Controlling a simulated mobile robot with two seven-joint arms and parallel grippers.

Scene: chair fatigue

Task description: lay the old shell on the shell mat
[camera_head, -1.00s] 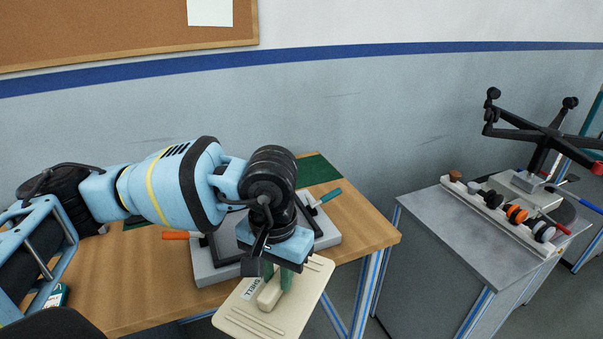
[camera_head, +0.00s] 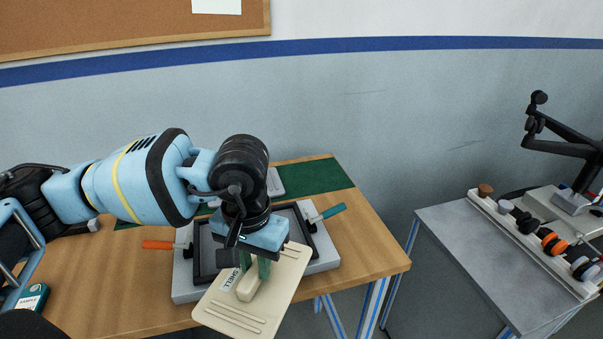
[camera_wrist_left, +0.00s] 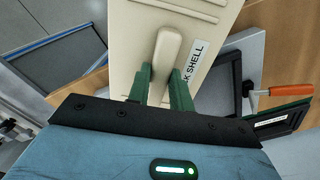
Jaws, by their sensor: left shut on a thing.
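The old shell (camera_head: 277,290) is a flat cream panel with a raised grip, ribs and a SHELL label. My left gripper (camera_head: 255,266) is shut on its raised grip with green fingers and holds it over the table's front edge. In the left wrist view the fingers (camera_wrist_left: 162,78) pinch the grip of the shell (camera_wrist_left: 132,40) from both sides. A green mat (camera_head: 318,187), probably the shell mat, lies at the back of the table, behind the arm from here. My right gripper is not in view.
A grey fixture (camera_head: 325,255) with a black frame, an orange handle (camera_head: 158,244) and a teal handle (camera_head: 333,211) stands on the wooden table (camera_head: 375,235) behind the shell. A grey side bench (camera_head: 465,232) at right carries casters and a chair base (camera_head: 565,148).

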